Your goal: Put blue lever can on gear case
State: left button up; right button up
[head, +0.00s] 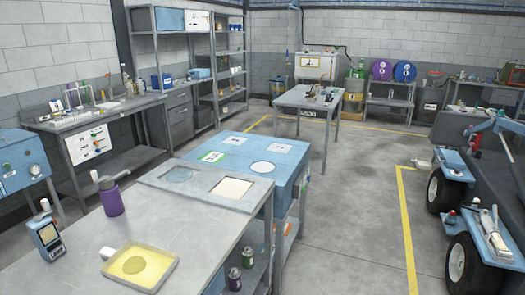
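I cannot pick out for sure a blue lever can or the gear case. Small dark items (326,96) on the far table (295,97) are too small to name. Neither of my grippers is in view.
A yellow-stained tray (138,268) lies at the near table's front. A blue-topped cabinet (262,150) adjoins it. Two small cans (247,257) sit below the tabletop. A wheeled vehicle (465,185) stands right. Grey floor (360,220) is open between.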

aim_at(279, 158)
jog(key=i+l+z, duration=0.3)
jog(key=i, duration=0.2)
jog(key=i+l+z, duration=0.15)
jog(key=i+z, duration=0.15)
jog(key=i, duration=0.25)
jog(key=i+z, duration=0.3)
jog(key=i, duration=0.25)
